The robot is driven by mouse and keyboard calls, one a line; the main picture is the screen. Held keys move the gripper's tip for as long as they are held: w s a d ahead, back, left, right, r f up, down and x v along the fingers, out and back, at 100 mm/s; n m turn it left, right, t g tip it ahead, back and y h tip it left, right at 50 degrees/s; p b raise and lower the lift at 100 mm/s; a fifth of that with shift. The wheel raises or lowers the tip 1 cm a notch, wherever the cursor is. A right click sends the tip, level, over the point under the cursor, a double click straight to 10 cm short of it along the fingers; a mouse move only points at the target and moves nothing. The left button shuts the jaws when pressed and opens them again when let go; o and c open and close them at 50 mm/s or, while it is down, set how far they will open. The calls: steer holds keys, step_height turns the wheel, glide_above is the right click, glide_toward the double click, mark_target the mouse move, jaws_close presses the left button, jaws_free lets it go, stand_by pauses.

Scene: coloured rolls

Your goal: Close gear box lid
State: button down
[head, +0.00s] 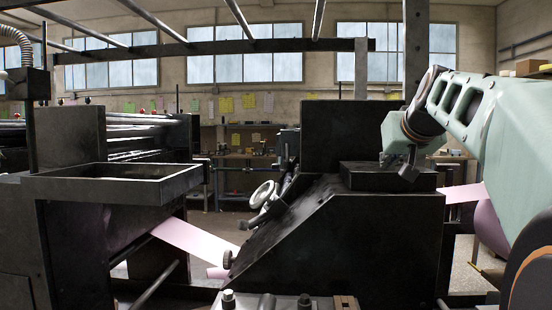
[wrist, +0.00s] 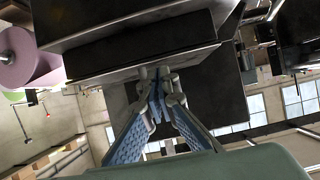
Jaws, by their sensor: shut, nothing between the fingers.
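A dark, boxy machine housing (head: 345,235) with a sloped left face fills the centre right of the head view. A low black block (head: 375,180) sits on its top, and a tall black panel (head: 348,137) stands upright behind it. I cannot tell for sure which of these is the gear box lid. My gripper (head: 404,168) is at the right part of the low block, partly hidden by my own arm. In the wrist view my gripper (wrist: 158,78) is shut and empty, its tips close to the edge of a dark slab (wrist: 140,45); contact is unclear.
A pink paper web (head: 195,241) runs into the housing from the left, and a pink roll (head: 488,225) is at the right. A handwheel (head: 263,194) sits on the sloped side. A black tray (head: 115,183) stands at left.

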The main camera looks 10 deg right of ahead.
steer(key=shift+r, duration=0.1)
step_height(320, 180, up, 10)
stand_by(0.9)
